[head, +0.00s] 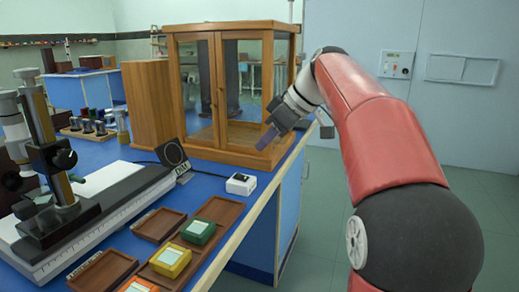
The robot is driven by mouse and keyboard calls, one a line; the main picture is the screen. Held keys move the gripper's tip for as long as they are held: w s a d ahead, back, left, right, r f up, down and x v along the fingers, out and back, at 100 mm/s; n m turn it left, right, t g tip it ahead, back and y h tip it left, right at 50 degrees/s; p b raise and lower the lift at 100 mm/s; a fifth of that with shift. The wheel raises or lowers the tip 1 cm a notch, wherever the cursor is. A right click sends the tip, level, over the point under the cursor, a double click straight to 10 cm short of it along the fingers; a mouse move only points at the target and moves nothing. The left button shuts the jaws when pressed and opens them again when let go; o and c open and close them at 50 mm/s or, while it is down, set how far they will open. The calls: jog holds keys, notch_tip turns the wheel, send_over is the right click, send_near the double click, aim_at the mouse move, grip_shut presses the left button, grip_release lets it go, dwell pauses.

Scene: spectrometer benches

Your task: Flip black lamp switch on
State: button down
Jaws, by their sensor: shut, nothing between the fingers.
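A small white box (241,185) sits near the right edge of the blue bench, with a small black switch (239,177) on its top. The switch's position is too small to tell. My gripper (263,145) is shut and empty. In the picture it is above and right of the white box, in front of the wooden glass-fronted cabinet, and apart from the box. My red and black arm reaches in from the right.
The wooden cabinet (223,151) stands behind the box. Wooden trays with green (198,230), yellow and orange boxes lie in front. An optical instrument (65,222) on a rail fills the left. Open floor is on the right.

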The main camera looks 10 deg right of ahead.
jog(key=v, duration=0.6)
jog(key=shift+s+d+f, duration=0.4)
